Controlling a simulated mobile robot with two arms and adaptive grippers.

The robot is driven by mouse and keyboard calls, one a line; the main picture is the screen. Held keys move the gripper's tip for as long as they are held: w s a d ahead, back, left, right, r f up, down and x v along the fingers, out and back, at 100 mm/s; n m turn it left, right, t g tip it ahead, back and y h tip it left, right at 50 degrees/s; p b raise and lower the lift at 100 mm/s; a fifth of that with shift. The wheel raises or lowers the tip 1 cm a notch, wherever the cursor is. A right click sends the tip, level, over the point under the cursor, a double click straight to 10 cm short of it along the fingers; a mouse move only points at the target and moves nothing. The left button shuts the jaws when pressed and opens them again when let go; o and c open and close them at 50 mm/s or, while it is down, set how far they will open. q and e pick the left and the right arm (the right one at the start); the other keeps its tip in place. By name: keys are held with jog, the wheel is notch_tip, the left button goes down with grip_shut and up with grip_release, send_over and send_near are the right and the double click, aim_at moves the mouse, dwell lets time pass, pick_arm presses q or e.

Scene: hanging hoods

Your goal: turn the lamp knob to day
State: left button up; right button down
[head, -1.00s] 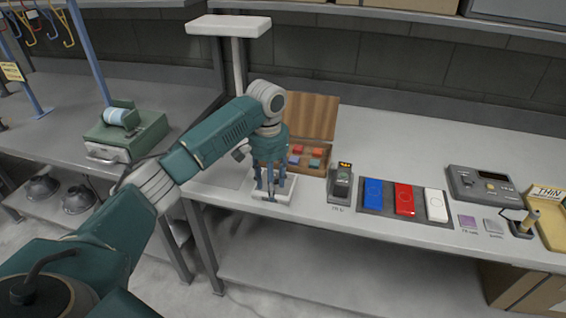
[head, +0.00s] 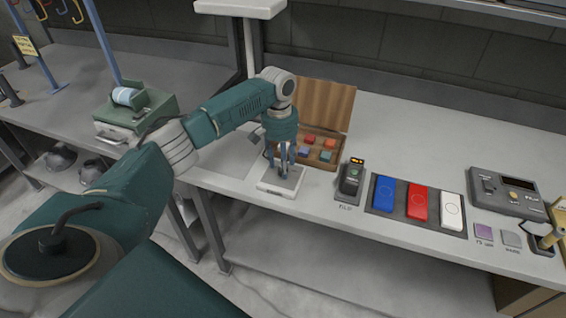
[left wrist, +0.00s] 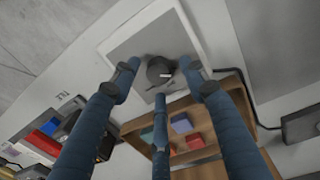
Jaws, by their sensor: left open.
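The lamp knob (left wrist: 160,70) is a dark round knob with a pale pointer mark. It sits on a light grey plate with a white edge (left wrist: 117,47) in the left wrist view. In the head view the same plate (head: 268,187) lies near the bench's front edge, and fingers mostly hide the knob. My left gripper (head: 284,172) points down over the plate, open, with its fingertips spread around the knob (left wrist: 160,80). I cannot tell whether they touch it. No day label is readable. My right gripper is not in view.
An open wooden box (head: 332,105) with coloured blocks stands just behind the gripper. To the right are a dark device (head: 350,180), a tray with blue, red and white cases (head: 418,202), and a grey control box (head: 508,192). A white panel on a post (head: 240,8) stands behind.

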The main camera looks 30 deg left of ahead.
pick_arm(q)
jog(key=shift+s+f, duration=0.1)
jog(key=shift+f, duration=0.2)
jog(key=c, duration=0.6)
grip_shut()
jog(key=shift+r+m+p, duration=0.1)
jog(key=shift+m+p, duration=0.75)
jog(key=shift+m, duration=0.35)
jog(key=m, duration=0.1)
jog(key=m+p, duration=0.1)
jog(key=m, duration=0.1)
jog(key=shift+w+m, duration=0.2)
jog(key=shift+m, duration=0.1)
jog(key=m, duration=0.4)
jog(key=shift+d+m+p, duration=0.1)
jog(key=shift+m+p, duration=0.2)
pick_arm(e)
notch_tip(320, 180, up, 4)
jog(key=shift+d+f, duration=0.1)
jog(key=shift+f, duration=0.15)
pick_arm(q)
jog(key=shift+w, duration=0.1)
